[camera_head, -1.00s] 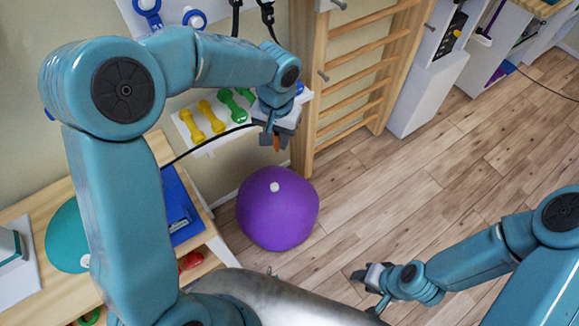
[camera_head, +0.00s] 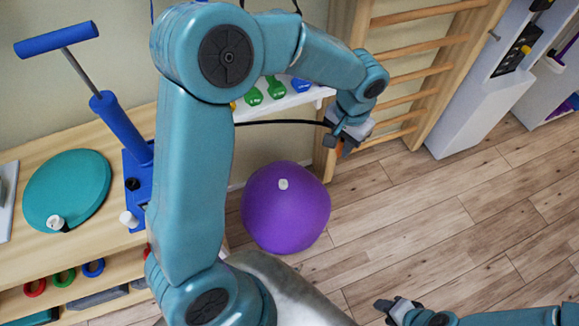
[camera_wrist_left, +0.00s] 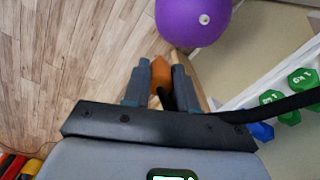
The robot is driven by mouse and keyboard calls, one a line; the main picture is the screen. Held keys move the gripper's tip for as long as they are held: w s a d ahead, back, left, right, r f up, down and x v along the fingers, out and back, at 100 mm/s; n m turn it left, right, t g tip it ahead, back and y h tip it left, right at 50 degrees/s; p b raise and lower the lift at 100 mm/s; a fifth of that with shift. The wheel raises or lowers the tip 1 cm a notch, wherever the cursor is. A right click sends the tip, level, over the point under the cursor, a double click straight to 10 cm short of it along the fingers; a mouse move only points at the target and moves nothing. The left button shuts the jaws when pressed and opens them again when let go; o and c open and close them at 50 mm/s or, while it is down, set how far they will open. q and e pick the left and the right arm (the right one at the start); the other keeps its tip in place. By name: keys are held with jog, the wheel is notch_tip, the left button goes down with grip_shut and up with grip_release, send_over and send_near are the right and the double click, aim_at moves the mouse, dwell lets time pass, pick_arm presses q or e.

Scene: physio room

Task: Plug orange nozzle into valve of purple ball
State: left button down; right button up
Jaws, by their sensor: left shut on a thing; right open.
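The purple ball (camera_head: 286,215) rests on the wooden floor, its pale valve (camera_head: 283,184) facing up. My left gripper (camera_head: 345,143) is shut on the orange nozzle (camera_wrist_left: 160,75), above and to the right of the ball in the head view. A black hose (camera_wrist_left: 265,112) runs from the nozzle. My right gripper (camera_head: 384,305) is open and empty low in the head view, over the floor.
A blue hand pump (camera_head: 125,130) and a teal disc (camera_head: 66,190) stand on the wooden bench at left. Wall bars (camera_head: 410,60) and a dumbbell shelf (camera_head: 300,98) are behind the ball. Open floor (camera_head: 450,220) lies to the right.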

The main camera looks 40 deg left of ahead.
pick_arm(q)
jog(key=a+f+m+b, duration=0.6)
jog(key=f+b, duration=0.5)
jog(key=f, duration=0.2)
jog(key=a+f+m+b, duration=0.5)
jog(key=a+f+b, duration=0.2)
jog(key=f+b, duration=0.4)
jog(key=a+f+m+b, duration=0.6)
jog(key=f+b, duration=0.5)
jog(key=f, duration=0.4)
jog(key=shift+w+a+m+b, duration=0.3)
jog(key=shift+a, duration=0.3)
jog(key=shift+f+b, duration=0.35)
jog(key=shift+b, duration=0.05)
jog(key=shift+r, duration=0.1)
jog(key=shift+f+b, duration=0.5)
jog(key=shift+f, duration=0.6)
jog(key=shift+f, duration=0.4)
jog(key=c, duration=0.8)
grip_release()
